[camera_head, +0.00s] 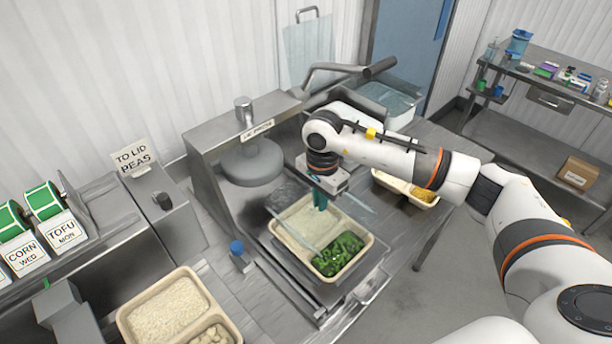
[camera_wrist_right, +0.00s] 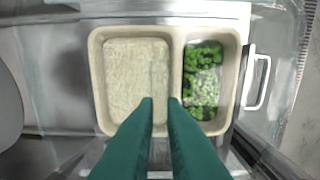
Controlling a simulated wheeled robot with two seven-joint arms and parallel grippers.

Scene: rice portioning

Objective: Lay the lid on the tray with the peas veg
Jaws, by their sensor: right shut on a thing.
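The lid is see-through and spreads over the tray. Its faint edges show in the wrist view (camera_wrist_right: 286,50); I cannot tell whether it touches the rim. My left gripper is out of view.
The press head (camera_head: 252,163) hangs just left of my right gripper. A sign (camera_head: 133,158) reads "TO LID PEAS". Another tray (camera_head: 128,325) with rice and pale pieces stands at the front left. A tray with yellow food (camera_head: 422,194) stands to the right, behind my arm.

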